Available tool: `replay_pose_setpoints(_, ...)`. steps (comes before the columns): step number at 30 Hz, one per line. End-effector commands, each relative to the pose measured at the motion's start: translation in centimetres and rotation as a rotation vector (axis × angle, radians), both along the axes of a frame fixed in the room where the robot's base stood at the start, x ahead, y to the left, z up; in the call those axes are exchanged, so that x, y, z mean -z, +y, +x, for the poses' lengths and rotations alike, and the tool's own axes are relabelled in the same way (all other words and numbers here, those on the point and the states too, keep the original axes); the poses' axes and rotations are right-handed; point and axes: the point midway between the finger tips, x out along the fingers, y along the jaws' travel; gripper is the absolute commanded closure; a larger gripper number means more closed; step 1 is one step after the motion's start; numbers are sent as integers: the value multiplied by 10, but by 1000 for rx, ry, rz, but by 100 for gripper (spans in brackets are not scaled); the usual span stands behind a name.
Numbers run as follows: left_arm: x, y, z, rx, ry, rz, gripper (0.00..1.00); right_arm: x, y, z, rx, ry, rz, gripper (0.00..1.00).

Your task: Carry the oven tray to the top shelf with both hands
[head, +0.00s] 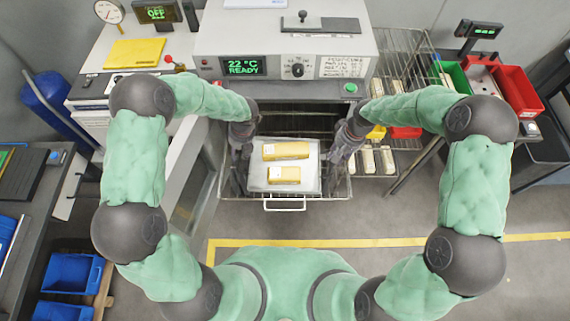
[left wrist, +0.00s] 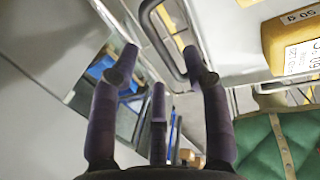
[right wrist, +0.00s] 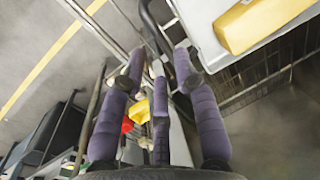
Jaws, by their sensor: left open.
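The oven tray (head: 312,181) is pale grey and carries two yellow blocks (head: 285,151) with white labels. It lies level on a wire rack in front of the oven opening. My left gripper (head: 240,150) is open at the tray's left side. In the left wrist view a dark loop handle (left wrist: 172,58) of the tray shows between its spread fingers. My right gripper (head: 346,142) is at the tray's right side. In the right wrist view a dark handle (right wrist: 150,27) runs near its fingertips; whether they touch it is unclear. The top shelf cannot be made out.
The oven (head: 215,68) stands behind the tray, its display reading 22 °C READY. A wire rack (head: 405,62) with several packs stands to the right, with red and green bins (head: 520,90) beyond. Blue bins (head: 72,275) are at lower left. The floor in front is clear.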

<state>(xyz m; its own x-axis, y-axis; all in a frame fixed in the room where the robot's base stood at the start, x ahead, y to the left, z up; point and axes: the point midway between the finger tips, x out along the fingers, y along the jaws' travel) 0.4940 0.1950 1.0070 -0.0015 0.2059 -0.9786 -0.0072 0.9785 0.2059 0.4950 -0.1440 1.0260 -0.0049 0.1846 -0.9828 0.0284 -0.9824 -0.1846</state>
Motion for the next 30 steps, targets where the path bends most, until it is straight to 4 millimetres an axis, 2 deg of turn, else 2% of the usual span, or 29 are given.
replay_pose_setpoints(1, 7, 2, 0, -2, 3, 0, 53, 10, 2, -1, -1, 4, 0, 69)
replay_pose_setpoints(6, 26, 5, -1, -1, 2, -1, 53, 37, 7, -1, -2, 3, 0, 69)
replay_pose_setpoints(12, 41, 9, 0, -1, 1, 0, 53, 59, 11, -1, -1, 2, 0, 69)
replay_pose_setpoints(18, 47, 10, 0, -1, -1, -1, 53, 68, 13, -1, -1, 0, 0, 69)
replay_pose_setpoints(26, 47, 10, 0, -1, -1, -1, 53, 68, 13, -1, -1, 0, 0, 69)
replay_pose_setpoints(27, 47, 10, 0, -1, -1, -1, 58, 68, 13, -1, -1, 0, 0, 75)
replay_pose_setpoints(30, 47, 10, 0, -1, -1, -1, 87, 68, 13, -1, -1, 0, 0, 100)
